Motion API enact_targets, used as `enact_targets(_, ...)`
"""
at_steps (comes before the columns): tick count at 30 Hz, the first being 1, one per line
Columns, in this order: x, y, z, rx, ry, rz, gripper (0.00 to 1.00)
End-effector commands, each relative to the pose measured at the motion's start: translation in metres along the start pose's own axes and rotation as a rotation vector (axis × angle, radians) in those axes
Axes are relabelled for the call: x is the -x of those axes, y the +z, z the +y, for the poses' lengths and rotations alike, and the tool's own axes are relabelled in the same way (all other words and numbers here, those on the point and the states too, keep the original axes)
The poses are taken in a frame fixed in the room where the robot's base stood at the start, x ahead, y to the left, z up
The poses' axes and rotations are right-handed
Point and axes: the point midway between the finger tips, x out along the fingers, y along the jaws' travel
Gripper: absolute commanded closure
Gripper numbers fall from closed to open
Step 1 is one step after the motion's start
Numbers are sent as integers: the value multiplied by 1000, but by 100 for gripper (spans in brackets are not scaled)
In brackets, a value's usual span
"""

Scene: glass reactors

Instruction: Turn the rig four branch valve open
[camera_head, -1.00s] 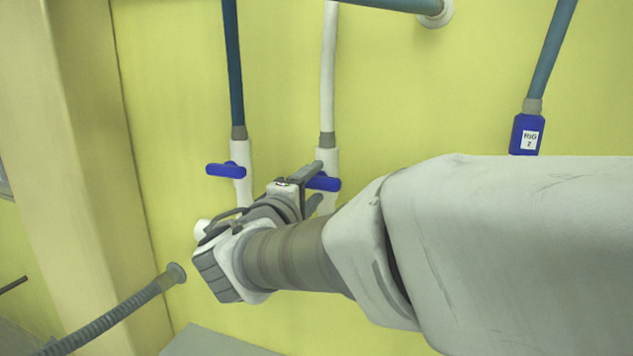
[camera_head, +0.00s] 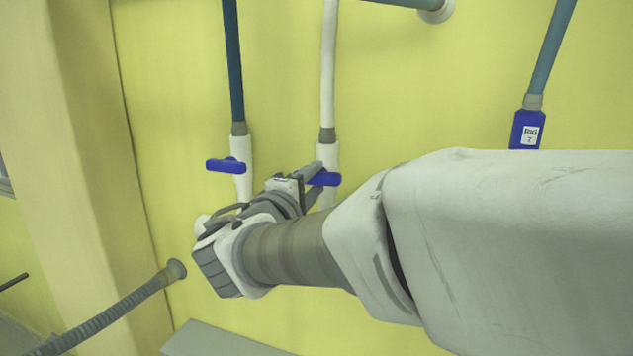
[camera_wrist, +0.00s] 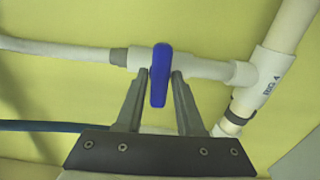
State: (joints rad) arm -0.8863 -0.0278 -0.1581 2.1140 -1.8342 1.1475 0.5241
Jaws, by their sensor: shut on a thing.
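The rig four branch valve has a blue handle (camera_wrist: 161,75) on a white valve body (camera_wrist: 205,68). In the wrist view my gripper (camera_wrist: 161,82) has one finger on each side of the handle, shut on it, and the handle lies crosswise to the white pipe. A "RIG 4" label shows on the white tee fitting (camera_wrist: 268,82) to the right. In the head view the handle (camera_head: 325,179) shows on the right white valve, with my gripper (camera_head: 312,180) at it; part of the handle is hidden behind the fingers.
A second blue-handled valve (camera_head: 226,165) sits left of it on a dark blue pipe (camera_head: 233,70). A blue "RIG 2" fitting (camera_head: 526,130) hangs at the right. A grey corrugated hose (camera_head: 120,308) is at lower left, a grey surface (camera_head: 215,341) at the bottom.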

Motion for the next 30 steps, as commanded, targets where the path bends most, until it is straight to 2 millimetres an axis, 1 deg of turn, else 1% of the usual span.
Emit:
enact_targets(8, 0, 0, 0, 178, 1, -1, 100)
enact_targets(30, -1, 1, 2, 879, -1, -1, 100)
